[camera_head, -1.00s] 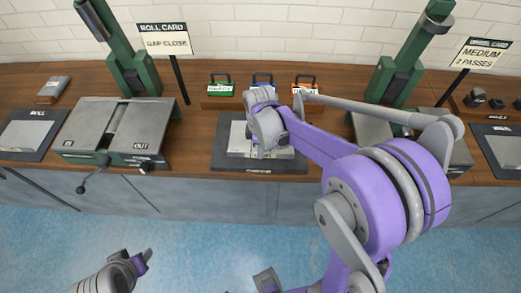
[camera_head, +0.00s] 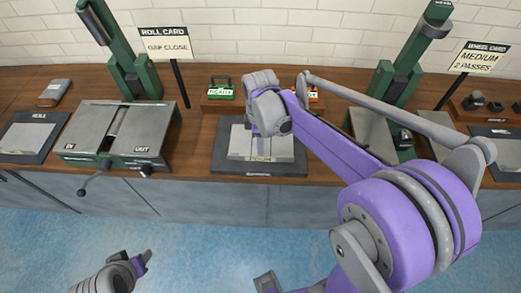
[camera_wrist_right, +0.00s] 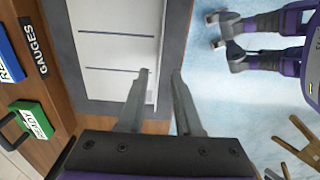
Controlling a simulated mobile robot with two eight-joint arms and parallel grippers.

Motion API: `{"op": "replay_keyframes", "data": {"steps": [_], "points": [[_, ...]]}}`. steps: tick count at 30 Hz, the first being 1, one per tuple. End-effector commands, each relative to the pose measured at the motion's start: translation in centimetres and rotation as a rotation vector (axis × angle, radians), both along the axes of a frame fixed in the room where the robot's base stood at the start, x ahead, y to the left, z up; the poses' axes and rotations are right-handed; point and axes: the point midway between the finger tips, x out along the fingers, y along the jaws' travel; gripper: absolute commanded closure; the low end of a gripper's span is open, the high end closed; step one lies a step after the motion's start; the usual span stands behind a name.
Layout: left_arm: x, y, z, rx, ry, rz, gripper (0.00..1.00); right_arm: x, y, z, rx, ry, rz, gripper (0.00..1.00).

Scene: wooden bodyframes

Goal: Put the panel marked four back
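A pale block, its front lettering too small to read surely, lies on a dark mat (camera_head: 222,160) at the middle of the bench. In the right wrist view a white panel face (camera_wrist_right: 118,50) with two dark lines lies on that mat, left of and under the fingertips.
A roller machine (camera_head: 118,130) stands left. Green posts rise on both sides. A bench edge runs along the front.

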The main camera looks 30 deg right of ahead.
Motion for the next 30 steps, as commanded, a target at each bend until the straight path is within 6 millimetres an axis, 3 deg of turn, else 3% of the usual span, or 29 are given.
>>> {"op": "replay_keyframes", "data": {"steps": [1,6,14,20,24,30], "points": [[0.1,0.0,0.2,0.000,-0.001,0.000,0.50,0.0,0.0,1.3,0.000,0.000,0.000,0.67],[0.2,0.0,0.5,0.000,-0.003,0.000,0.50,0.0,0.0,4.3,0.000,0.000,0.000,0.67],[0.2,0.0,0.7,0.000,-0.004,0.000,0.50,-0.9,0.5,6.0,-0.002,-0.024,-0.047,0.67],[0.2,0.0,0.7,0.000,-0.004,0.000,0.50,-5.8,2.9,5.1,0.018,-0.169,-0.350,0.67],[0.2,0.0,0.6,0.000,-0.004,0.000,0.50,-9.9,4.6,3.4,0.086,-0.295,-0.623,0.67],[0.2,0.0,0.7,0.000,-0.004,0.000,0.50,-13.7,6.0,0.8,0.203,-0.406,-0.904,0.67]]}}
